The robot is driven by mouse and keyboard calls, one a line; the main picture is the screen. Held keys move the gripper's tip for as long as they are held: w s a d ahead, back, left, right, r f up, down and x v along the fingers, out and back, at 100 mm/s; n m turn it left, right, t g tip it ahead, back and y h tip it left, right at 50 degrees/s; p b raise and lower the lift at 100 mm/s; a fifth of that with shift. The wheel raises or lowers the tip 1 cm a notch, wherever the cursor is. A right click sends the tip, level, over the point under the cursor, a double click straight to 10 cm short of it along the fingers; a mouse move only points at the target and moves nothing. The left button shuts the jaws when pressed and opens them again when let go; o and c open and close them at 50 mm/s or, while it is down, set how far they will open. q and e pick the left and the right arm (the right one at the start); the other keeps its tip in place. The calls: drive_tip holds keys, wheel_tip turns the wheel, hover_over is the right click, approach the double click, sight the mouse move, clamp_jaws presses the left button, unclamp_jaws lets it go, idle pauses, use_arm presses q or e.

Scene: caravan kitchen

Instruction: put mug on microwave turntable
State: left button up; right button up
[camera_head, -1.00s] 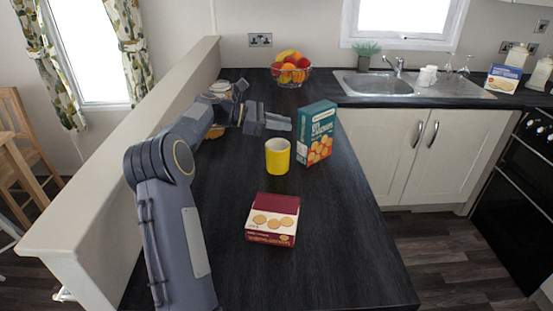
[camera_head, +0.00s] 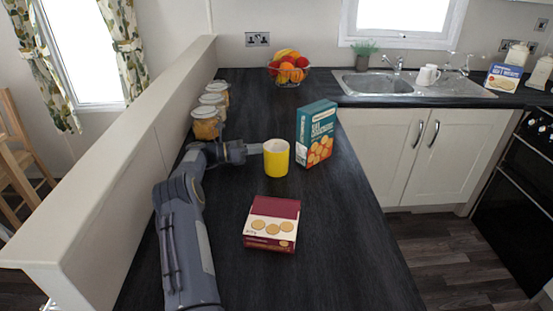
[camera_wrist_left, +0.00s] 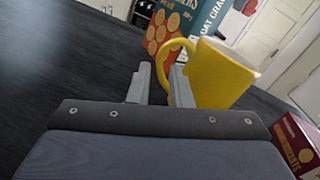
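A yellow mug (camera_head: 276,160) stands upright on the dark counter in the head view. In the left wrist view the mug (camera_wrist_left: 218,76) has its handle turned toward my left gripper (camera_wrist_left: 162,85). The two fingers are apart, with the handle in front of and partly between their tips. I cannot tell whether they touch it. In the head view my left gripper (camera_head: 256,149) is at the mug's left side, low over the counter. My right gripper is not in view. No microwave or turntable is in view.
A teal cracker box (camera_head: 315,134) stands close behind the mug to the right. A dark red biscuit box (camera_head: 272,224) lies in front. Several jars (camera_head: 207,124) line the low wall at left. A fruit bowl (camera_head: 289,74) and a sink (camera_head: 375,83) are farther back.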

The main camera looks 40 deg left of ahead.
sight(276, 146)
use_arm(q)
drive_tip(key=x, duration=0.5)
drive_tip(key=shift+w+p, duration=0.1)
drive_tip(key=shift+p, duration=0.3)
clamp_jaws()
drive_tip(key=shift+r, duration=0.1)
